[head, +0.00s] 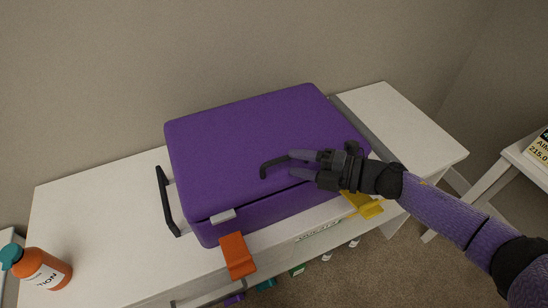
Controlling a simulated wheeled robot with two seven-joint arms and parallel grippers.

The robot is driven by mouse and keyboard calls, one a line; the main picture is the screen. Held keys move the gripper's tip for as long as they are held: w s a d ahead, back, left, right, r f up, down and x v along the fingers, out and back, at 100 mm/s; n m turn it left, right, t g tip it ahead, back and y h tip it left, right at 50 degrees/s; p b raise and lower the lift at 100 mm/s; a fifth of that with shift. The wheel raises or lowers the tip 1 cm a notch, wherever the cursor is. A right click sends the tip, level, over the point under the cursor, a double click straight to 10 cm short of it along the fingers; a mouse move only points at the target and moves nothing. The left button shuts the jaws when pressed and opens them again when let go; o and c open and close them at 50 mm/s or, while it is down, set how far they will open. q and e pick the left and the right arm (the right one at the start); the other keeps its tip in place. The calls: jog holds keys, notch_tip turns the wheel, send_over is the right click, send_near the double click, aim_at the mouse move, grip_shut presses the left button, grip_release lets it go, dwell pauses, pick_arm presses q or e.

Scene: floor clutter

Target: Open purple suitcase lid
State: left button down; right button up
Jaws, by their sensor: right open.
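The purple suitcase (245,134) lies flat on a white table, its lid down. A black handle (268,168) shows at its front, partly hidden by my right gripper. A second black handle (170,202) is on its left side. An orange latch (237,255) hangs at the front left, below a pale catch (222,215). A yellow latch (363,206) hangs at the front right, partly under my arm. My right gripper (300,164) is open, at the front edge of the lid beside the front handle; I cannot tell if it touches. My left gripper is out of view.
An orange bottle with a teal cap (45,268) is at the lower left. The white table (400,120) has free room right of the suitcase. Another white table (528,160) with a box stands at the right edge. A wall is close behind.

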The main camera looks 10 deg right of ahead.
aim_at(281, 159)
jog(key=x, duration=0.4)
jog(key=shift+w+a+f, duration=0.1)
grip_shut()
dwell(1.2)
